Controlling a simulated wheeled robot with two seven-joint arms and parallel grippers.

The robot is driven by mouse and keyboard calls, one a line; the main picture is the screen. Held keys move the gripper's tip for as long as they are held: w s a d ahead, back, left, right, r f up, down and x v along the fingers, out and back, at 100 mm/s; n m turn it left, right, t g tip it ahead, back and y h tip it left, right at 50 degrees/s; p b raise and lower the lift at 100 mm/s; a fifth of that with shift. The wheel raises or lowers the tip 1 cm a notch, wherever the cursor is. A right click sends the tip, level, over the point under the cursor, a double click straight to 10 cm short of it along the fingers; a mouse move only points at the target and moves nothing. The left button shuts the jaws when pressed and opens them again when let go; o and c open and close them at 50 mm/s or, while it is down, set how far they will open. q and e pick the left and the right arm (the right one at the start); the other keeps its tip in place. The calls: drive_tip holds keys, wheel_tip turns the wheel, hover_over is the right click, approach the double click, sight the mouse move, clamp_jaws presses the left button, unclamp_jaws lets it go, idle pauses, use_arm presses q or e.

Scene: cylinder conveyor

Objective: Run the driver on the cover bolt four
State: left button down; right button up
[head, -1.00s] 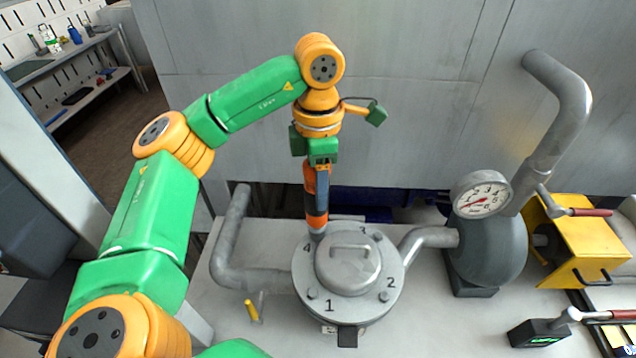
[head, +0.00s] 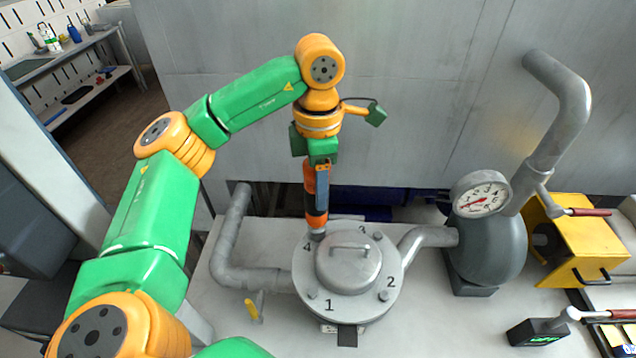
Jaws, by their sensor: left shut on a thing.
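My left gripper (head: 318,158) points down above the cover and is shut on the orange and black driver (head: 317,198). The driver stands upright, its lower end at the cover's rim beside the number 4, and it hides bolt four. The round grey cover (head: 349,304) has a raised middle with a handle (head: 350,248) and the numbers 1 to 4 on its rim. Bolts show near 1 (head: 313,293), near 2 (head: 383,295) and near 3 (head: 378,237). My right gripper is not in view.
Grey pipes run to the cover from the left (head: 230,240) and the right. A pressure gauge (head: 482,194) sits on a grey vessel (head: 490,250). A yellow box (head: 585,240) and a small black device (head: 537,333) stand at right. A yellow-handled valve (head: 252,309) is at front left.

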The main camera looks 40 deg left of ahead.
use_arm(q)
drive_tip(key=shift+s, duration=0.1)
idle(0.4)
wheel_tip(320, 180, up, 3)
drive_tip(key=p, duration=0.3)
drive_tip(key=shift+r, duration=0.2)
